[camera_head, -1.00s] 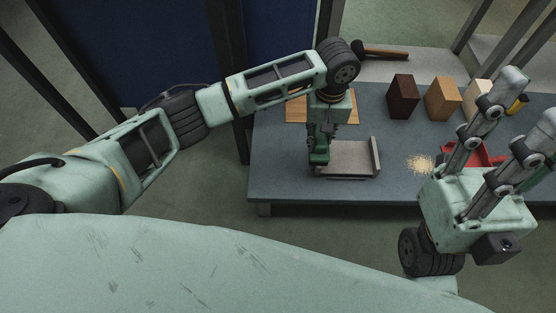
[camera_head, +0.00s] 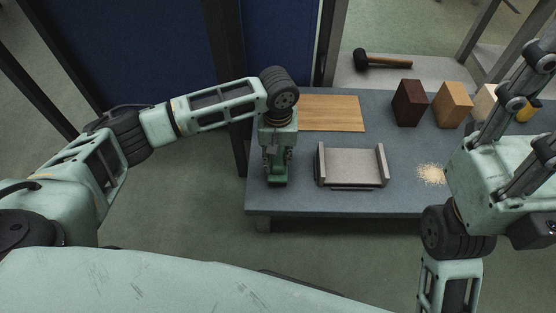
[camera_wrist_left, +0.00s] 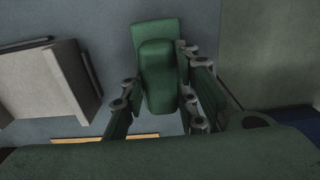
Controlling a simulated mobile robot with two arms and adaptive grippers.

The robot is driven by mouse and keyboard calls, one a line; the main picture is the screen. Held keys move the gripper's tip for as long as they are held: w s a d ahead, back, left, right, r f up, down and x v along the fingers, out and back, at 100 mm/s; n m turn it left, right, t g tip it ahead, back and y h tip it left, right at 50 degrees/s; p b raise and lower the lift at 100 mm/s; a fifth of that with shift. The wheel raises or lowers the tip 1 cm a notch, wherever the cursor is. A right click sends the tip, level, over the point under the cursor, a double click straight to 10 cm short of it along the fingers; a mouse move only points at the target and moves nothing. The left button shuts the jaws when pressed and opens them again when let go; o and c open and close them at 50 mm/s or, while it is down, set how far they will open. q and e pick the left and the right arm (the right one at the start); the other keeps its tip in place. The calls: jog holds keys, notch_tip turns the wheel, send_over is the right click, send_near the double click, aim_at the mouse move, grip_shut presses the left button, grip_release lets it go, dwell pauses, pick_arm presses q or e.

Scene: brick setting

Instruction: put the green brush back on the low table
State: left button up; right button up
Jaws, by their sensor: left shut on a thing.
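The green brush (camera_head: 278,181) is in my left gripper (camera_head: 277,160), which is shut on it and points down at the left end of the low table (camera_head: 300,200). The brush looks close to the grey tabletop; I cannot tell whether it touches.
A grey tray with raised sides (camera_head: 352,167) stands right of the brush. Behind lie a wooden board (camera_head: 335,113) and a black-headed mallet (camera_head: 382,62). Dark brown (camera_head: 410,103) and orange-brown (camera_head: 452,104) blocks and pale crumbs (camera_head: 431,173) are further right.

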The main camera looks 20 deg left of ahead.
pick_arm(q)
jog(key=shift+f, duration=0.15)
jog(key=o, duration=1.1)
jog(key=shift+f, duration=0.15)
